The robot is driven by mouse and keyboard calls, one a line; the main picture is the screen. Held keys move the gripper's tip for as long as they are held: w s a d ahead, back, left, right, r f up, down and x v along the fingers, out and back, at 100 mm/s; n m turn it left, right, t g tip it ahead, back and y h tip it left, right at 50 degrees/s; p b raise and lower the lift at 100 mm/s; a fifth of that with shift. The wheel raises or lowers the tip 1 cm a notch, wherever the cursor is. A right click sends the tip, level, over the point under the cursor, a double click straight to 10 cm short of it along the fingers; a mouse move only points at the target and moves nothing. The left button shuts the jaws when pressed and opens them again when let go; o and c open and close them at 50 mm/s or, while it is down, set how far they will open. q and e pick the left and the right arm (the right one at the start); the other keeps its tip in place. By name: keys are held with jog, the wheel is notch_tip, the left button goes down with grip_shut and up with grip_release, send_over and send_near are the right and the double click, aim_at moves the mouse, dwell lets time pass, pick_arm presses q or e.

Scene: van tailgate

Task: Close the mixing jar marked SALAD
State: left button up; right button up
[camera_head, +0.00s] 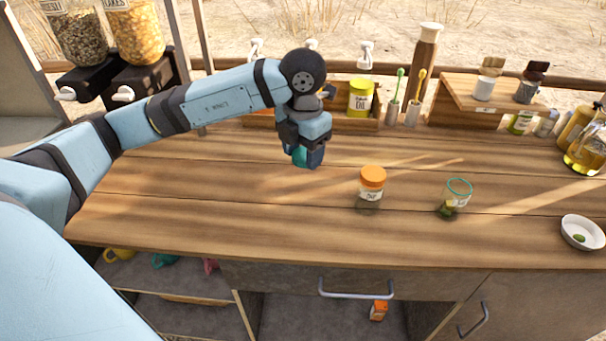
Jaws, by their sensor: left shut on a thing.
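An open clear jar (453,199) with a teal-green rim stands upright on the wooden worktop, right of centre. It has a small white label, too small to read surely, and some dark green contents at the bottom. My left gripper (303,160) points down over the worktop, left of that jar and apart from it. It is shut on a teal thing (299,157), which looks like a lid matching the jar's rim; the fingers hide most of it. My right gripper is not in view.
A jar with an orange lid (372,179) stands between my left gripper and the open jar. A white dish (582,233) with a small green thing lies at the right. The front left worktop is clear.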

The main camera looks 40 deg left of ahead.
aim_at(303, 155)
pick_arm(q)
notch_tip(303, 155, up, 8)
jog(key=shift+f+p, duration=0.1)
jog(key=shift+p, duration=0.25)
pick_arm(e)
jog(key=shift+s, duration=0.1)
